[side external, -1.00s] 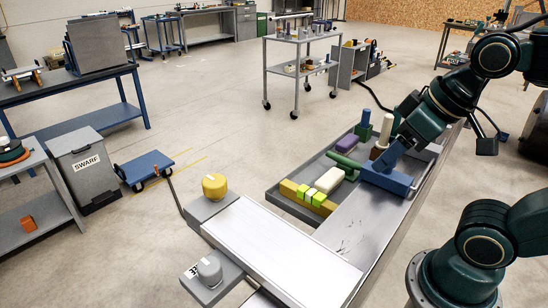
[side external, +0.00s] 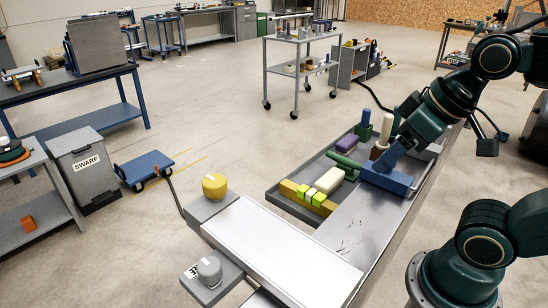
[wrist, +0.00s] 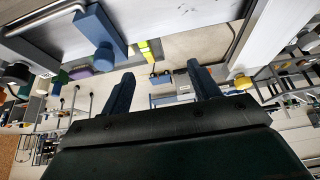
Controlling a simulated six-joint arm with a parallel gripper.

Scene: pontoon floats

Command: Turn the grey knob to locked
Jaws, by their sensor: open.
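The grey knob (side external: 209,268) stands on a grey box with a small white label, at the lower left of the side view.
A yellow knob (side external: 214,185) stands on another grey box, across a pale metal plate (side external: 280,250) from the grey one. A blue block (side external: 372,176) lies by my gripper. A tray (side external: 290,208) holds several coloured pieces. The pale plate is clear.

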